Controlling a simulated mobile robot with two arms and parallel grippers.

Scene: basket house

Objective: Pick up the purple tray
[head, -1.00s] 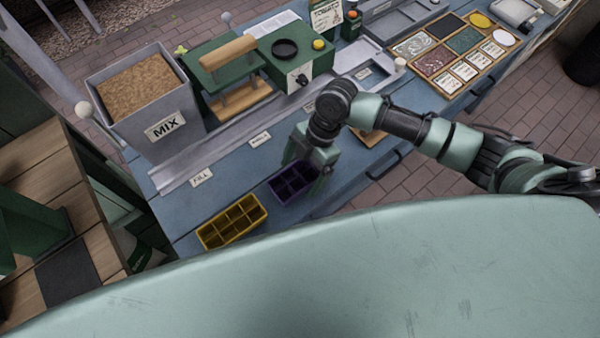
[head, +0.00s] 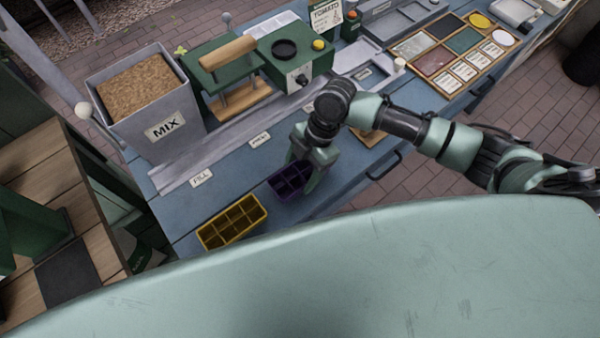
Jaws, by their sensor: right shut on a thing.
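The purple tray (head: 290,180) is a small tray with several square cells. It is at the near edge of the blue workbench (head: 225,180) in the head view. My right gripper (head: 312,176) reaches down at its right end and is shut on it. A gripper finger shows at the tray's right side; the other finger is mostly hidden. I cannot tell whether the tray touches the bench. My left gripper is not in view.
A yellow tray (head: 232,222) lies to the left near the bench edge. Behind are a grey MIX bin (head: 150,105), a green press (head: 222,75) and a metal rail with labels. A wooden case (head: 458,52) of coloured squares stands at the back right.

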